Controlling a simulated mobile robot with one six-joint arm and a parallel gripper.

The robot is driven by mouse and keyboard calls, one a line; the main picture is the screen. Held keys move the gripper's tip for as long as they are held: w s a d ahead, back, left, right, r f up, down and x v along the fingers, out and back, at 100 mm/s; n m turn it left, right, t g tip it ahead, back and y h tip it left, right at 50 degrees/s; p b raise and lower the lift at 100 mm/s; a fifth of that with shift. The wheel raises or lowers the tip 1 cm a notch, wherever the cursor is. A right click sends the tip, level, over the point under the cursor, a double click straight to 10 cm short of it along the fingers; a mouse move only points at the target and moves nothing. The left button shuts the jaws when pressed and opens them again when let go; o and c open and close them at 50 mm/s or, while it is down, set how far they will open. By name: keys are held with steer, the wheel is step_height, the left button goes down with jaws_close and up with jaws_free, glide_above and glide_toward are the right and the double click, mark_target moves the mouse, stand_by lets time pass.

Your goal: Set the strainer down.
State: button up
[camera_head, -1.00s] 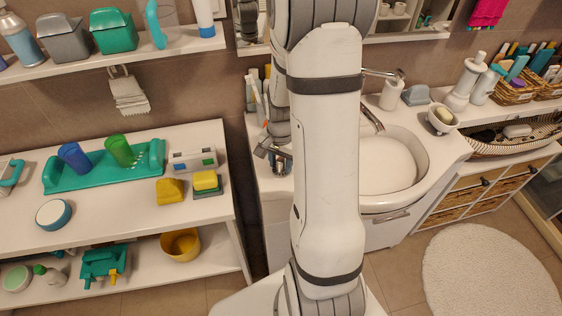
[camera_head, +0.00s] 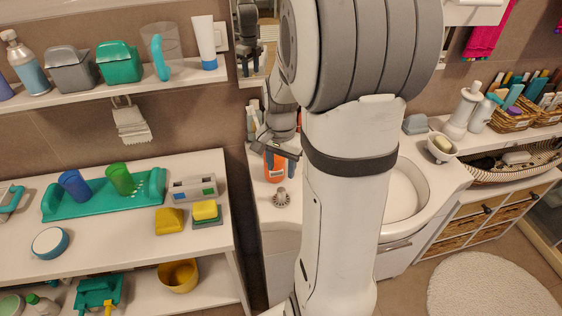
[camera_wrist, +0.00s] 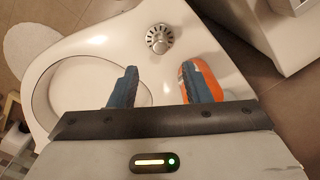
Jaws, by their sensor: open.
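The strainer (camera_head: 281,199) is a small, round, metallic grey piece with a slotted rim. It rests on the white washbasin counter, left of the basin. In the wrist view the strainer (camera_wrist: 159,39) lies beyond my fingertips, apart from them. My gripper (camera_head: 282,158) is above the counter, behind the strainer in the head view. In the wrist view my gripper (camera_wrist: 158,76) has its two blue-grey fingers spread, with nothing between them.
An orange bottle (camera_head: 274,166) stands close to my gripper; its orange side (camera_wrist: 202,80) shows beside one finger in the wrist view. The white basin (camera_wrist: 78,85) is next to the strainer. A white shelf unit (camera_head: 110,235) with bathroom items stands at left.

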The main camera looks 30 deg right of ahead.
steer(key=s+a+r+n+t, duration=0.3)
steer(key=s+a+r+n, duration=0.6)
steer(key=s+a+n, duration=0.2)
steer(key=shift+s+a+r, duration=0.25)
steer(key=shift+s+a, duration=0.3)
steer(key=shift+s, duration=0.25)
